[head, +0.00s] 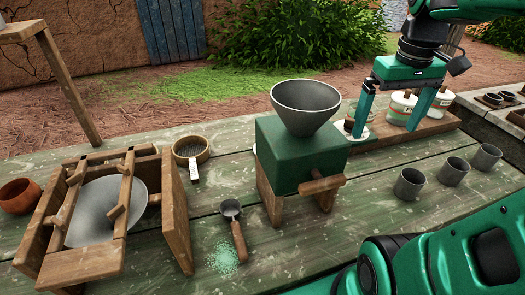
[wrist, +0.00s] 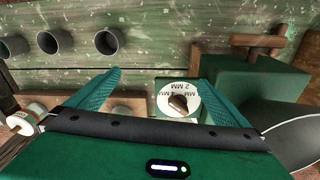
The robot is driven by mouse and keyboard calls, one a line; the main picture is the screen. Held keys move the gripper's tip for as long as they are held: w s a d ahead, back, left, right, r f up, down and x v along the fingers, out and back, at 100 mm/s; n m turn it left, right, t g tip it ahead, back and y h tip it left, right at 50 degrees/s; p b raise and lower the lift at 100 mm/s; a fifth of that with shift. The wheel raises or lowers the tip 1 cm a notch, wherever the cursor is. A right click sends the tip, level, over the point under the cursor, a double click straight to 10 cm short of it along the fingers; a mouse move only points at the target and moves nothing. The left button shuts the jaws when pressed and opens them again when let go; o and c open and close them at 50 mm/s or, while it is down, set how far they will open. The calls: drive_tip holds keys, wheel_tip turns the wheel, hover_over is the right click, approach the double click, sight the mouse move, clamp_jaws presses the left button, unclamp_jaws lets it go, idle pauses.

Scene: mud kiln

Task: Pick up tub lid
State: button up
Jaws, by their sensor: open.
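The tub lid (wrist: 172,110) shows in the wrist view as a white disc with a brown knob on top and "2 MM" lettering. My gripper (head: 388,130) is open and points down over the back of the bench. In the wrist view the two green fingers of my gripper (wrist: 160,68) spread to either side of the lid, which sits between them toward the right finger. I cannot tell their height above it. Nothing is held.
A green box with a grey funnel (head: 305,103) stands close left of my gripper. White tubs (head: 402,108) stand on a wooden board behind it. Several grey cups (head: 409,185) line the right. A wooden frame with a grey dish (head: 104,210) and a scoop (head: 236,228) are left.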

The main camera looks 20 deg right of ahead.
drive_tip(key=w, duration=0.1)
drive_tip(key=w+r+n, duration=0.2)
drive_tip(key=w, duration=0.1)
drive_tip(key=shift+w+d+r+t, duration=0.1)
drive_tip(key=shift+t, duration=0.2)
drive_tip(key=w+n, duration=0.1)
drive_tip(key=w, duration=0.2)
drive_tip(key=w+n+t, duration=0.1)
drive_tip(key=w+n, duration=0.1)
drive_tip(key=w, duration=0.2)
drive_tip(key=shift+w+d+r, duration=0.15)
drive_tip(key=shift+w, duration=0.05)
drive_tip(key=w+a+f+n+t, duration=0.2)
drive_tip(key=w+f+n, duration=0.45)
drive_tip(key=w, duration=0.55)
drive_tip(key=w+a+f+n+g, duration=0.1)
drive_tip(key=a+f+n, duration=0.1)
drive_tip(key=a, duration=0.3)
drive_tip(key=w+a+f+n+g+y, duration=0.1)
drive_tip(key=w+a+f+n, duration=0.1)
drive_tip(key=a+f+n, duration=0.1)
drive_tip(key=w+a+f+n+g, duration=0.2)
drive_tip(key=a+f+n, duration=0.1)
drive_tip(key=a, duration=0.4)
drive_tip(key=shift+w+f+y, duration=0.2)
drive_tip(key=shift+f+y, duration=0.2)
drive_tip(key=f, duration=0.4)
drive_tip(key=shift+a+f, duration=0.2)
drive_tip(key=shift+a, duration=0.15)
drive_tip(key=shift+f, duration=3.15)
